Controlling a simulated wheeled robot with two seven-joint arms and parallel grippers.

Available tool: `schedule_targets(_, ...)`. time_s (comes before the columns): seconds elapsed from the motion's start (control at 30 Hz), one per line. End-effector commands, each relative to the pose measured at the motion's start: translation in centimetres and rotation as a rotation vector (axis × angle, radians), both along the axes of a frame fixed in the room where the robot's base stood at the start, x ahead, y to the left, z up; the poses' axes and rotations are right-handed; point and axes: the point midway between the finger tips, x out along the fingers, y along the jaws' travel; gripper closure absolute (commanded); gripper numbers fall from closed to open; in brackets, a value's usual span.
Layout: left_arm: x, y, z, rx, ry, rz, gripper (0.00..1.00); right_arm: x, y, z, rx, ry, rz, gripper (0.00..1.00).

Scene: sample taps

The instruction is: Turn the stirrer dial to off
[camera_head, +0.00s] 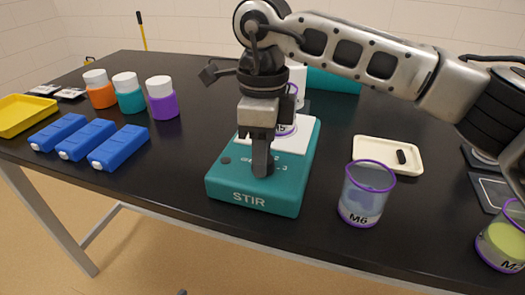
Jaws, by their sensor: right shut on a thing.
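The teal stirrer (250,199) stands near the front edge of the black table, with "STIR" on its front. Its white top plate (300,139) carries a beaker marked M5 (286,127), partly hidden behind my gripper. My right gripper (263,168) points down onto the stirrer's front panel and is shut on the dial. The dial itself is hidden by the fingers, so its setting cannot be read. Part of the printed scale shows beside the fingers. My left gripper is not in view.
A beaker marked M6 (362,198) stands right of the stirrer, before a cream tray (413,155) holding a small black bar. A beaker with yellow-green liquid (503,243) is at right. Several blue blocks (88,139), lidded jars (129,97) and a yellow tray (22,112) are at left.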

Motion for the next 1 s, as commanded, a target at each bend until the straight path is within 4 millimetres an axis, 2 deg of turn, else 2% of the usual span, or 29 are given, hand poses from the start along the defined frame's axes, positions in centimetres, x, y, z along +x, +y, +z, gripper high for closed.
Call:
schedule_targets(0.67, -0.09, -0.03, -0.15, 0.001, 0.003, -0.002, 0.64, 0.1, 0.06, 0.3, 0.005, -0.006, 0.062, 0.89)
schedule_targets(0.7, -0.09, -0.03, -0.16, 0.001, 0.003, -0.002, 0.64, 0.09, 0.07, 0.29, 0.005, -0.006, 0.062, 0.58)
schedule_targets(0.77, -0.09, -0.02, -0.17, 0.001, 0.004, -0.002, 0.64, 0.09, 0.06, 0.26, 0.004, -0.005, 0.062, 0.45)
schedule_targets(1.0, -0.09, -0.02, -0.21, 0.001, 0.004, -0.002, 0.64, 0.04, 0.02, 0.13, 0.002, -0.002, 0.061, 0.45)
